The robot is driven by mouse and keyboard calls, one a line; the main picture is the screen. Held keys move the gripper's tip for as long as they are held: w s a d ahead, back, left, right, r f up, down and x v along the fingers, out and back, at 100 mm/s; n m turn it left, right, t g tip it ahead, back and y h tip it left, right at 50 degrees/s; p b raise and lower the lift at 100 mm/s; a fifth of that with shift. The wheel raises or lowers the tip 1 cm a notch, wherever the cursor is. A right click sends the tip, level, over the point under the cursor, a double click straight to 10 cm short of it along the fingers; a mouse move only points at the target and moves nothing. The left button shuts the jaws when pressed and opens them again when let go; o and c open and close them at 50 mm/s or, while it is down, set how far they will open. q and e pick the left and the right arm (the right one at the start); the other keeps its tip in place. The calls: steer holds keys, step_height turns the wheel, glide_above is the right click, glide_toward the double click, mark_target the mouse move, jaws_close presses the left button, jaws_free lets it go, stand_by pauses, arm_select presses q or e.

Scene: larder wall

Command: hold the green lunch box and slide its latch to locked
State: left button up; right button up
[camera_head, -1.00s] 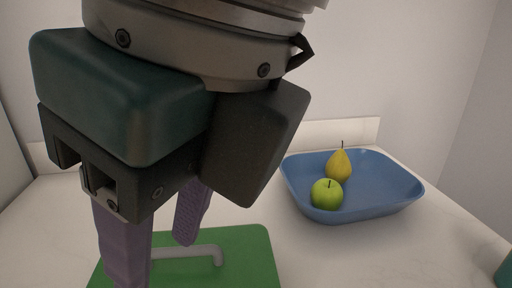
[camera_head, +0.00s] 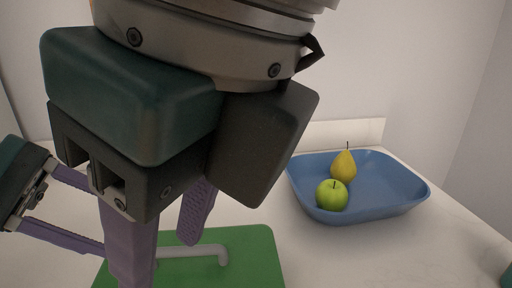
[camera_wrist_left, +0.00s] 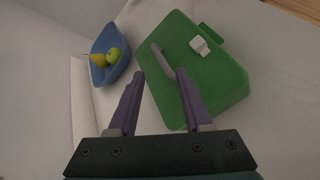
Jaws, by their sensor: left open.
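The green lunch box (camera_head: 245,262) lies on the pale counter at the bottom of the head view, with its grey handle (camera_head: 195,252). The left wrist view shows the whole green box (camera_wrist_left: 215,85), its grey handle (camera_wrist_left: 162,60) and a white latch (camera_wrist_left: 200,45) near the far edge by a green tab. The latch is outside the head view. My left gripper (camera_head: 98,220) is open and empty at the left, pointing at the box; its fingers also show in the wrist view (camera_wrist_left: 160,78). My right gripper (camera_head: 160,262) is large in front, fingers apart, hiding part of the box.
A blue bowl (camera_head: 393,192) with a green apple (camera_head: 332,196) and a yellow pear (camera_head: 344,167) stands behind and to the right of the box. A wall rises behind the counter. A dark green thing is cut off at the right edge. The counter between is clear.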

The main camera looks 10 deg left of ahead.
mark_target(169, 249)
arm_select(q)
steer(key=n, duration=0.3)
steer(key=a+n+h, duration=0.1)
steer(key=shift+s+f+n, duration=0.15)
steer(key=shift+s+n, duration=0.1)
steer(key=shift+n, duration=0.15)
steer(key=n, duration=0.2)
steer(key=shift+a+f+n+t+h, duration=0.15)
steer(key=shift+a+n+t+h, duration=0.15)
steer(key=shift+a, duration=0.1)
steer(key=shift+n, duration=0.3)
steer(key=x, duration=1)
steer(key=shift+s, duration=0.1)
jaws_close()
